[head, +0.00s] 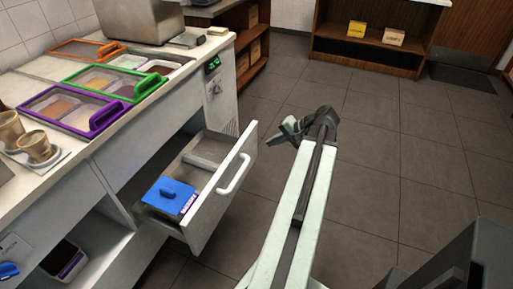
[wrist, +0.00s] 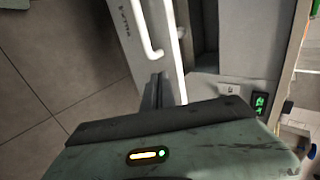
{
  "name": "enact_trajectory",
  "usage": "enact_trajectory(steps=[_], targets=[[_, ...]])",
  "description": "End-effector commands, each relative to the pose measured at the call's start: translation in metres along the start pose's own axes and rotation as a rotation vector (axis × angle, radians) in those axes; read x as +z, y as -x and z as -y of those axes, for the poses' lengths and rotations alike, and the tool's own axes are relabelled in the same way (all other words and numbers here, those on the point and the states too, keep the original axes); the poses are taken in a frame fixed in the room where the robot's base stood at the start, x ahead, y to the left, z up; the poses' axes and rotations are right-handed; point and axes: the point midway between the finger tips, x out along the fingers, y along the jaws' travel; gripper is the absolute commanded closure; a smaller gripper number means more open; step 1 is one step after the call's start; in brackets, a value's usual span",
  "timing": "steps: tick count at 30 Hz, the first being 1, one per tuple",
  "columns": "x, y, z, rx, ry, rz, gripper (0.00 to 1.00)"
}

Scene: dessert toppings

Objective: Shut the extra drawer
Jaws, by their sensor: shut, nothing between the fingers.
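The drawer (head: 205,222) under the counter stands pulled out in the head view. Its white front carries a bar handle (head: 236,174). Inside lies a container with a blue lid (head: 170,195). My gripper (head: 283,128) is to the right of the drawer front, past its far end, over the floor. In the wrist view the shut fingers (wrist: 158,91) are close beside the end of the drawer front (wrist: 131,22); I cannot tell whether they touch it. The handle (wrist: 150,35) shows there too, and no finger is around it.
The counter holds topping pans with purple (head: 106,117), green (head: 147,85) and orange (head: 108,50) frames. Cups (head: 35,146) stand at its left. An open lower shelf holds a dark box (head: 66,262). The floor (head: 390,150) to the right is clear up to a wooden shelf (head: 365,55).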

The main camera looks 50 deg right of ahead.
Motion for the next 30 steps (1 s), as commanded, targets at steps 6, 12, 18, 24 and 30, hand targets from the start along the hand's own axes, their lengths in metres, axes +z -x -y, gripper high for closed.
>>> enact_trajectory(steps=[6,12,18,24,30], targets=[[0.0,-0.048,-0.007,0.001,0.003,0.002,1.0],[0.0,-0.092,-0.006,0.002,0.003,0.002,1.0],[0.0,-0.113,0.017,0.002,0.003,0.002,1.0],[0.0,-0.122,0.026,0.002,0.001,0.0,1.0],[0.0,-0.123,0.026,0.002,0.0,-0.001,1.0]])
